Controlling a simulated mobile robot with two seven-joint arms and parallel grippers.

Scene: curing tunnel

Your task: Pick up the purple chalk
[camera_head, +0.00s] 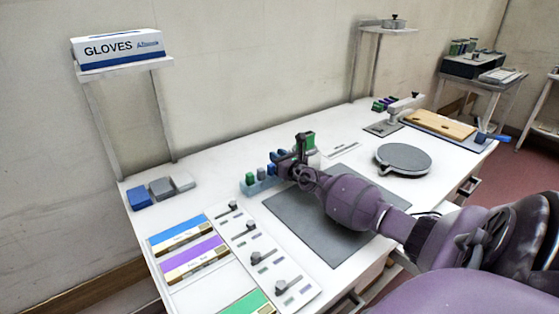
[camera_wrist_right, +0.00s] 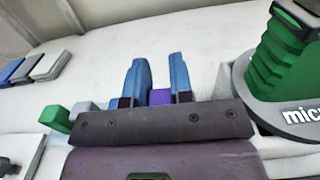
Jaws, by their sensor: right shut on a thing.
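My right gripper (camera_head: 300,150) is over the back edge of the grey mat, at a small light-blue holder (camera_head: 254,188) with green and blue pieces. In the right wrist view, the gripper's two blue fingers (camera_wrist_right: 158,84) are shut on the purple chalk (camera_wrist_right: 160,97), which shows as a small purple block between them. Its lower part is hidden behind the gripper body. I cannot tell whether it is clear of the holder. In the head view the gripper hides the purple chalk. My left gripper is not in view.
A green object on a grey round base (camera_wrist_right: 283,60) stands close right of the gripper. Blue and grey blocks (camera_head: 160,188) lie at the back left. A round grey plate (camera_head: 403,158) is to the right. Colored strips (camera_head: 195,257) and a slider panel (camera_head: 262,255) are front left.

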